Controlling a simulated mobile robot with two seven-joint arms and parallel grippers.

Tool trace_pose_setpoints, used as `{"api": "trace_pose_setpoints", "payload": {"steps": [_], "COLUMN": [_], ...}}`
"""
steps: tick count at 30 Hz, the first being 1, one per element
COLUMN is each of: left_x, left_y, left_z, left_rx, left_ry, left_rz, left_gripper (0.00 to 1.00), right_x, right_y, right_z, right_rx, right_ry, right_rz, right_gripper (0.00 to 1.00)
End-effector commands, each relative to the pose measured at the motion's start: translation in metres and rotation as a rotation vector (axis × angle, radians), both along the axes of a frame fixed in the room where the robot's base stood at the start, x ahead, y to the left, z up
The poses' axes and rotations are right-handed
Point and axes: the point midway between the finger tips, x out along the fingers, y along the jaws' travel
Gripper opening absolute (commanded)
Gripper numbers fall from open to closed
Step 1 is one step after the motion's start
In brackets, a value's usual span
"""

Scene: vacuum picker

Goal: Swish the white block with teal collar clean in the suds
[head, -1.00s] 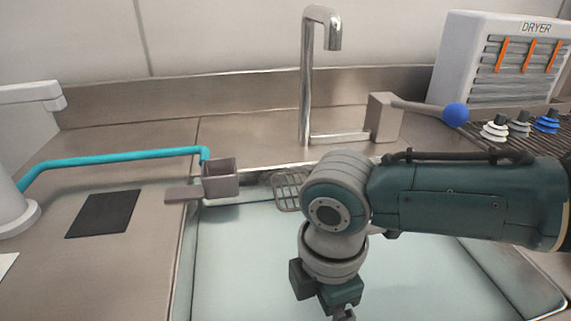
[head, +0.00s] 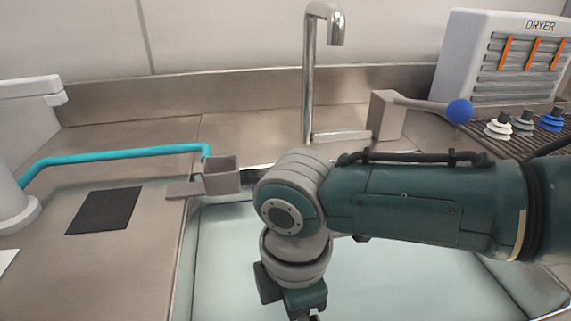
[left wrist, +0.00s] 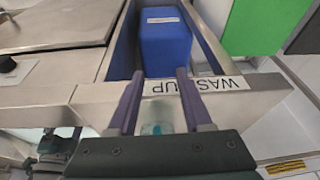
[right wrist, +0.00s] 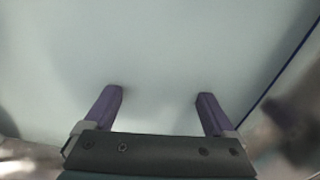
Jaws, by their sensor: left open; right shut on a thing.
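My right gripper (head: 305,308) hangs down into the sink of pale, cloudy suds (head: 400,275), at the bottom edge of the head view. In the right wrist view my right gripper (right wrist: 160,95) has its fingers set apart, with the tips going into the suds (right wrist: 160,45). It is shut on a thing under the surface. The white block with teal collar is not visible in any view; the cloudy suds hide whatever is between the fingertips. My left gripper (left wrist: 158,75) is open and empty above the front edge labelled WASH UP, outside the head view.
A tap (head: 310,75) stands behind the sink. A small grey cup (head: 222,176) on a cyan pipe (head: 110,154) sits at its back left corner. A blue-knobbed lever (head: 458,111), several suction cups (head: 523,124) and the dryer (head: 500,60) are right. A blue box (left wrist: 165,42) shows in the left wrist view.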

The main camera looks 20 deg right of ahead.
Motion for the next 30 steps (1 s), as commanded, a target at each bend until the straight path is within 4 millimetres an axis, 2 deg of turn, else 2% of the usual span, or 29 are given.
{"api": "trace_pose_setpoints", "payload": {"steps": [3, 15, 26, 30], "left_x": [0.0, 0.0, 0.0, 0.0], "left_y": [0.0, 0.0, -0.002, -0.003], "left_z": [0.011, 0.026, 0.025, 0.023], "left_rx": [0.002, 0.0, -0.009, -0.009], "left_ry": [0.0, 0.0, 0.0, 0.0], "left_rz": [-0.002, -0.001, 0.005, 0.006], "left_gripper": [0.5, 0.5, 0.5, 0.5], "right_x": [-0.004, -0.012, -0.012, -0.01], "right_y": [-0.013, -0.048, -0.049, -0.041], "right_z": [0.003, 0.001, 0.0, 0.0], "right_rx": [-0.003, -0.001, 0.0, 0.002], "right_ry": [0.002, 0.001, 0.0, 0.0], "right_rz": [-0.001, -0.001, 0.0, 0.001], "right_gripper": [0.3, 0.3, 0.3, 0.3]}}
